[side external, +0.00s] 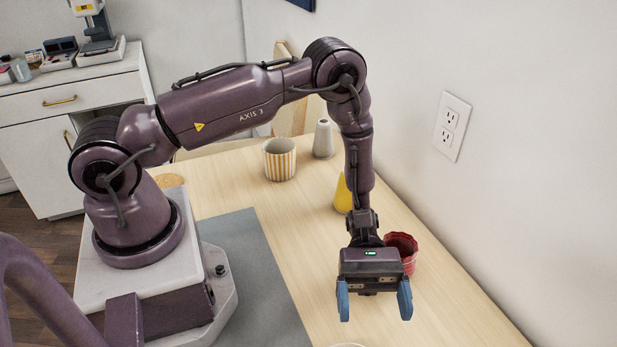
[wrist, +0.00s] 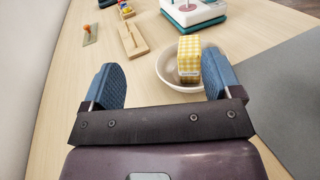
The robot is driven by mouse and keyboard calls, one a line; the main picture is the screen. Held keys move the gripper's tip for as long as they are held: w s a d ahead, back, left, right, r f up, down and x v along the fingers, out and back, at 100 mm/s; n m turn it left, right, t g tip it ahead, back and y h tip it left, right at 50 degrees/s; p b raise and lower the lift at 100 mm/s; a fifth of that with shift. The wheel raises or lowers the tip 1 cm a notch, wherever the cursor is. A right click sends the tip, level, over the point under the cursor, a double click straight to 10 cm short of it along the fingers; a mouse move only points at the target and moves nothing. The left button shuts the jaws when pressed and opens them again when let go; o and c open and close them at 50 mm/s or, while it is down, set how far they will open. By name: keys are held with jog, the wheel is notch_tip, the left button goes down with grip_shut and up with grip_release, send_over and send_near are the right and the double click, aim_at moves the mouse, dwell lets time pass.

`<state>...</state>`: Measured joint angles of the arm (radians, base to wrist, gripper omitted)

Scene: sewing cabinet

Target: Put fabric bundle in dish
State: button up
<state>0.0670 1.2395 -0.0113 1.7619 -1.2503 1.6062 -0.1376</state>
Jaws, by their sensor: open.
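The fabric bundle (wrist: 189,62), a yellow and white checked block with a pale label, sits inside the white round dish (wrist: 166,74) in the wrist view. My gripper (side external: 374,314) is open and empty above the table in the side view. In the wrist view its blue fingers (wrist: 160,62) are spread wide. The bundle is apart from them, beyond and close to the right finger in the picture. That finger hides part of the dish's right side. In the side view only a sliver of pale rim (side external: 350,345) shows at the bottom edge; the bundle is out of frame.
A red fluted pot (side external: 402,247) stands just behind my gripper, with a yellow cone (side external: 342,193) and a striped cup (side external: 279,159) farther back. A wooden block (wrist: 132,40) and a white and teal device (wrist: 194,10) lie beyond the dish. Bare table lies left of the dish.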

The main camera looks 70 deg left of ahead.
jog(key=s+a+r+m+t+y, duration=0.1)
jog(key=a+r+m+y, duration=0.25)
jog(key=r, duration=0.45)
jog(key=s+a+r+m+y, duration=0.1)
jog(key=a+r+m+y, duration=0.1)
jog(key=r+m+y, duration=0.4)
jog(key=s+a+r+m+t+y, duration=0.2)
jog(key=s+a+r+t+y, duration=0.1)
jog(key=s+a+r+t, duration=0.1)
jog(key=s+a+r+m+t+y, duration=0.2)
jog(key=s+a+r+t+y, duration=0.2)
jog(key=a+r+t, duration=0.3)
notch_tip(320, 180, up, 3)
jog(key=shift+a+r+t, duration=0.1)
jog(key=shift+a+t, duration=0.2)
jog(key=shift+a, duration=0.75)
